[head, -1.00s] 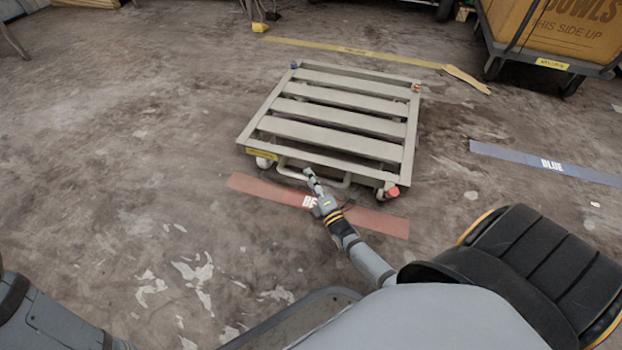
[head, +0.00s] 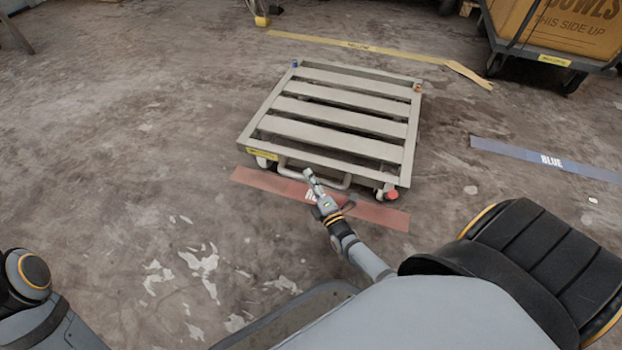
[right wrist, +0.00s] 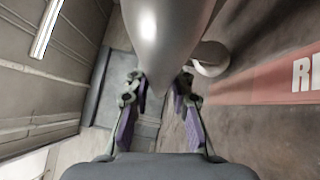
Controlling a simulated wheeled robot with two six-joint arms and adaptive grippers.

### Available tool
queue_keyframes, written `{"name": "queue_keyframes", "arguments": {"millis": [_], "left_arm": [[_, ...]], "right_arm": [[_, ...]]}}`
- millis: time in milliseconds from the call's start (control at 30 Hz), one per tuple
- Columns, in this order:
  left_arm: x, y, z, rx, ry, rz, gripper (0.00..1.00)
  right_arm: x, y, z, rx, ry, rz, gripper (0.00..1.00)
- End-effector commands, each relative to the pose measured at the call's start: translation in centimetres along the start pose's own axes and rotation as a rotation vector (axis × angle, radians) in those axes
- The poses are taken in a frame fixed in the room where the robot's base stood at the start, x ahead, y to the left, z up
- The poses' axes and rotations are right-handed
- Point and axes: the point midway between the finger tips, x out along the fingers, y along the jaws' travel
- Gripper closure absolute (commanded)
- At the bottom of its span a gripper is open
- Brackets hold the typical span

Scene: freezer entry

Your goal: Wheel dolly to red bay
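The dolly (head: 335,125) is a low beige slatted platform on casters in the middle of the head view. A red floor strip (head: 385,214) runs along its near side, with the near casters close to it. The dolly's looped handle (head: 337,184) reaches over the strip. My right gripper (head: 308,173) is at the handle. In the right wrist view its fingers (right wrist: 160,105) stand apart on either side of a thick grey bar (right wrist: 165,40). Their contact with it cannot be made out. Only my left arm shows, at the lower left; its gripper is out of view.
A blue strip (head: 545,161) lies at right and a yellow strip (head: 355,46) behind the dolly. A cart (head: 575,62) with a brown box (head: 560,25) stands at the back right. The floor left of the dolly is clear.

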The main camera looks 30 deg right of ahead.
Motion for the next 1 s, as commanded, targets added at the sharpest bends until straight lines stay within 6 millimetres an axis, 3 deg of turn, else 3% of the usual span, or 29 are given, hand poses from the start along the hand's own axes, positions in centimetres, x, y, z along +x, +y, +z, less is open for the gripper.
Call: {"name": "queue_keyframes", "arguments": {"millis": [133, 467, 567, 900, 1000], "left_arm": [[0.0, 0.0, 0.0, 0.0, 0.0, 0.0, 0.6], [0.1, 0.0, 0.0, 0.0, 0.002, -0.002, 0.6], [0.1, 0.0, 0.0, 0.0, 0.002, -0.002, 0.6], [0.0, 0.0, 0.0, 0.0, 0.001, -0.001, 0.6], [0.0, 0.0, 0.0, 0.0, 0.001, -0.001, 0.6]], "right_arm": [[0.0, 0.0, 0.0, 0.0, 0.0, 0.0, 0.57], [-0.4, -0.1, 0.0, 0.0, 0.0, -0.001, 0.57], [-1.9, -0.1, 0.0, 0.0, 0.001, -0.003, 0.57], [-9.8, -0.1, 0.0, 0.0, 0.001, -0.003, 0.57], [-11.1, 0.0, 0.0, 0.0, 0.0, -0.001, 0.57]]}}
